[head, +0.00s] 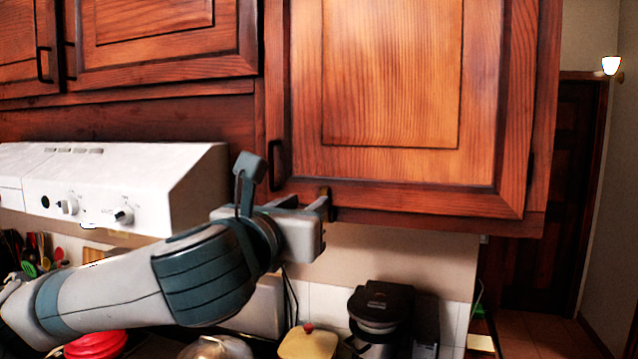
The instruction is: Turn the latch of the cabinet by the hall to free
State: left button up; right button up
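The cabinet by the hall (390,80) is the large wooden wall cabinet at the centre right, next to the doorway. Its door looks closed, with a dark handle (275,165) at its lower left. A small dark brass-like latch (327,194) sits on the lower edge of the door, right of the handle. My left gripper (318,206) is just below the door's lower edge, with its fingers right at the latch. Part of the latch is hidden, and I cannot tell whether the fingers touch it or how far apart they are. My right gripper is out of view.
A white range hood (125,185) is on the left, behind my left arm. Below are a black coffee maker (382,310), a yellow board-like item (308,343), a red lid (96,345) and utensils (40,250). The hall doorway (545,190) is at the right.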

aim_at(323, 193)
pick_arm(q)
jog(key=p+x, duration=0.3)
jog(key=x, duration=0.4)
jog(key=shift+w+d, duration=0.1)
jog(key=shift+w, duration=0.15)
jog(key=shift+c, duration=0.3)
grip_shut()
